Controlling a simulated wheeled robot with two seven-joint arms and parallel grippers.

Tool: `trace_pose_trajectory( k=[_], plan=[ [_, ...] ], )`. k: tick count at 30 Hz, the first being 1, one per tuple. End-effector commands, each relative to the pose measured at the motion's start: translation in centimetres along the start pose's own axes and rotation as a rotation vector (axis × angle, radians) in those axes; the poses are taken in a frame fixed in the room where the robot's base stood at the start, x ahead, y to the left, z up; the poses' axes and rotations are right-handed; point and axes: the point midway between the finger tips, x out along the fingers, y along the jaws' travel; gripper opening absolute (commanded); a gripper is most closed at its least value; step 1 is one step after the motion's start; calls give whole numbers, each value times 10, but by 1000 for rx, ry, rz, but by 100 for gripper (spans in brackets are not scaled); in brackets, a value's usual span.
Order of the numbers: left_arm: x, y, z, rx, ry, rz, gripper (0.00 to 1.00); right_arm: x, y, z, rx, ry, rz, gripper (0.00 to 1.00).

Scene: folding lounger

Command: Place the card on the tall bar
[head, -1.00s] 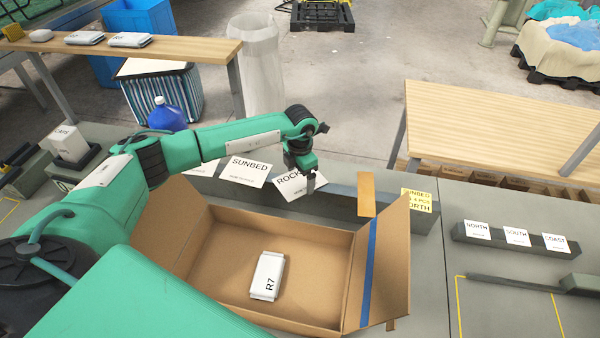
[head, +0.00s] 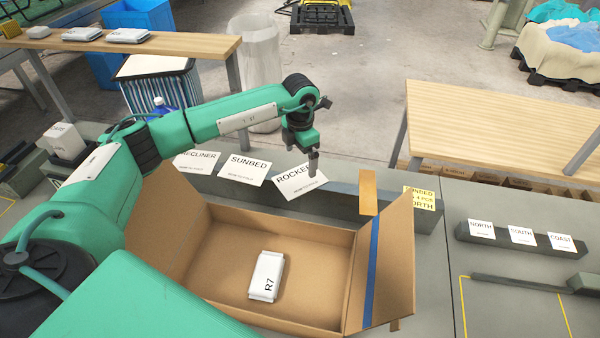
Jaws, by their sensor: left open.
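The tall bar (head: 345,197) is a long grey ledge behind the open cardboard box. White cards reading RECLINER (head: 196,161), SUNBED (head: 243,169) and ROCKER (head: 300,181) rest against it. A yellow card (head: 420,200) reading SUNBED, 4 PCS, NORTH is at the bar's right end. My left gripper (head: 313,168) points down just behind and above the ROCKER card's right edge. It is open, with its fingers seen nearly edge-on; no card shows in it. I cannot tell whether it touches the ROCKER card. My right gripper is out of view.
The cardboard box (head: 225,265) holds a white R7 packet (head: 267,276). A lower bar (head: 500,240) at right carries NORTH, SOUTH and COAST cards. A wooden table (head: 500,120) stands beyond, and a shelf (head: 190,50) with white packets is at far left.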

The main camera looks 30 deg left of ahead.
Motion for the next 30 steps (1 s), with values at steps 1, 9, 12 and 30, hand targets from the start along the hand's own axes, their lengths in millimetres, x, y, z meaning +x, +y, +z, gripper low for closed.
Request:
trace_pose_trajectory(
  k=[1,9,12,30],
  plan=[
    [-8,1,0,1,-4,4,100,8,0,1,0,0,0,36],
    [-46,0,0,0,-1,1,100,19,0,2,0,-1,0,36],
    [-52,0,0,0,0,1,100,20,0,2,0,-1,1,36],
    [-52,0,0,-1,0,0,100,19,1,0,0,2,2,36]
  ],
)
